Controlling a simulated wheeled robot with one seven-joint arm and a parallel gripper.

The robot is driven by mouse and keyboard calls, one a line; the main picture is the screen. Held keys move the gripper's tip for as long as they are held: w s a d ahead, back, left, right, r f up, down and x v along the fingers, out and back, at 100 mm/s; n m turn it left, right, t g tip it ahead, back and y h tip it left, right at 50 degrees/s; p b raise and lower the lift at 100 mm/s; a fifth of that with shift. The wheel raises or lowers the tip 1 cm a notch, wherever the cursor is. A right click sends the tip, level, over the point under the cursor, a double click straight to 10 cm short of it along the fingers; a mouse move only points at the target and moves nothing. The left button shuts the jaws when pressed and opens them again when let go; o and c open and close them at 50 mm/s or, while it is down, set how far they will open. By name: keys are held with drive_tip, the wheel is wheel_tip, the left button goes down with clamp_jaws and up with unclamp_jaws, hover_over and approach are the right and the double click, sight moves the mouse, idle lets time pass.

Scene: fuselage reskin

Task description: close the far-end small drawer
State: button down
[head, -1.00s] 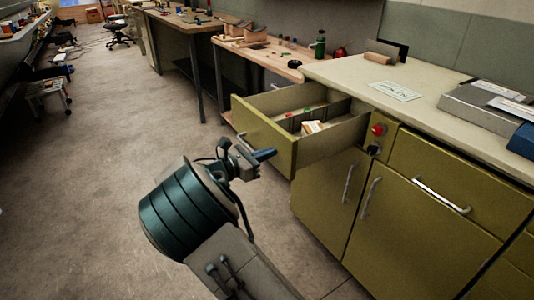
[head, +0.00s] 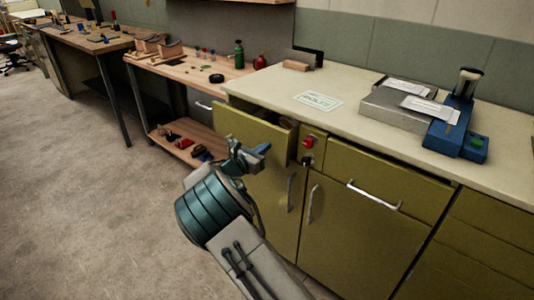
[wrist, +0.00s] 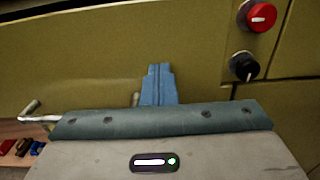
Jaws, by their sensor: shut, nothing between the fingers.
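The far-end small drawer (head: 252,128) has an olive front at the left end of the cabinet, beside the panel with the red knob.
A red knob (head: 308,142) and a black knob (head: 306,160) sit just right of the drawer. Door handles (head: 291,193) stick out below. The pale countertop (head: 345,88) holds a sign and a grey box (head: 397,105). A wooden bench (head: 180,75) stands left. Floor at left is clear.

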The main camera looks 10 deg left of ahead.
drive_tip(key=x, duration=0.5)
drive_tip(key=shift+w+d, duration=0.15)
drive_tip(key=shift+w, duration=0.2)
drive_tip(key=shift+w+r, duration=0.1)
drive_tip(key=shift+r, duration=0.05)
drive_tip(key=shift+d+r, duration=0.15)
drive_tip(key=shift+d, duration=0.05)
drive_tip(key=shift+a, duration=0.15)
